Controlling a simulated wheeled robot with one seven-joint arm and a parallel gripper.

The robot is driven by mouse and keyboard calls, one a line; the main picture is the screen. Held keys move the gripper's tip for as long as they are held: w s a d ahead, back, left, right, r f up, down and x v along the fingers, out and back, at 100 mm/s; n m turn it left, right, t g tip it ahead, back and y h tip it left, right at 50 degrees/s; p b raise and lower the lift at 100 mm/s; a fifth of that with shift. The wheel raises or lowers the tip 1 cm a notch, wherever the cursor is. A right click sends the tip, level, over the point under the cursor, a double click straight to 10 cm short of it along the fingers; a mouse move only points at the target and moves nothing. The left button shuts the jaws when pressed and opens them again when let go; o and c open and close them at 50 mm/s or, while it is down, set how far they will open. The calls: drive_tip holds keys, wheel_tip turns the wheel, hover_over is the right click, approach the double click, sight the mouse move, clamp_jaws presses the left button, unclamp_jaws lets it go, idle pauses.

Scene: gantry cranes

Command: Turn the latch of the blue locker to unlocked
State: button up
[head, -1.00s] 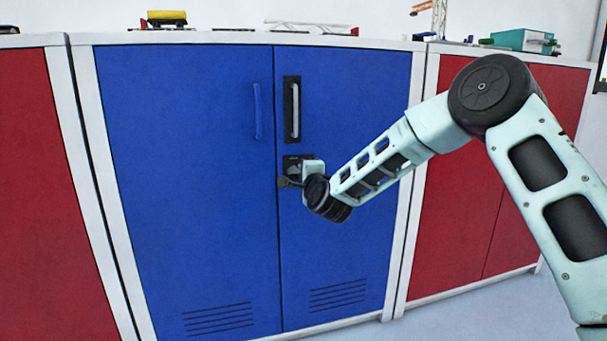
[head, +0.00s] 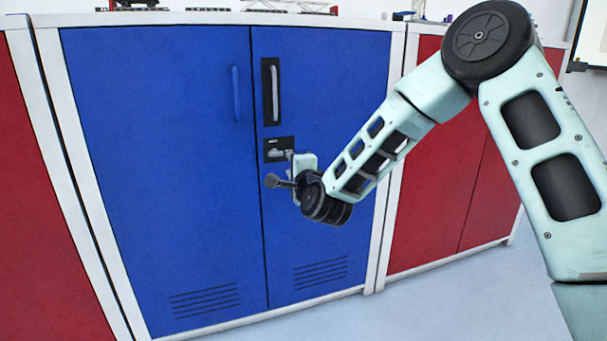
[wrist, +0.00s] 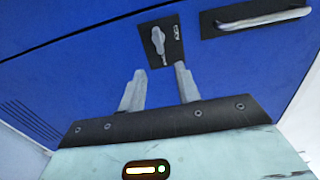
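The blue locker (head: 170,200) stands closed ahead of me. Its latch (head: 279,153) sits on a small black plate on the right door, below the bar handle (head: 270,90). In the wrist view the latch (wrist: 158,42) is a grey knob lying crosswise to the long bar handle (wrist: 262,18). My gripper (wrist: 158,86) is open and empty, its two grey fingers apart and pointing toward the latch, with the latch beyond and roughly between the tips. In the head view my gripper (head: 291,156) is at the lower right of the latch plate; its fingertips are hard to make out.
A second slim blue handle (head: 235,95) is on the left door. Red lockers stand on the left (head: 50,210) and right (head: 440,190). Small models lie on top of the lockers. The grey floor (head: 400,310) in front is clear.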

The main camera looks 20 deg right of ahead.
drive_tip(key=s+p, duration=0.1)
drive_tip(key=s, duration=0.8)
drive_tip(key=s+a+f+n+g+y, duration=0.2)
drive_tip(key=s+a+n+g+y, duration=0.1)
drive_tip(key=s+a+n+g, duration=0.3)
drive_tip(key=s+a+f+n+g+y, duration=0.2)
drive_tip(key=s+a+f+n+g, duration=0.1)
drive_tip(key=s+a+n, duration=0.45)
drive_tip(key=s+d+n+g+h, duration=0.25)
drive_tip(key=s+n+g, duration=0.3)
drive_tip(key=s, duration=0.65)
drive_tip(key=s+d+n+g+h, duration=0.2)
drive_tip(key=s+d+n+g, duration=0.15)
drive_tip(key=s+n, duration=0.55)
wheel_tip(320, 180, up, 37)
drive_tip(key=s+m+p, duration=0.2)
drive_tip(key=p, duration=3.5)
drive_tip(key=shift+a+r, duration=0.15)
drive_tip(key=shift+a, duration=0.1)
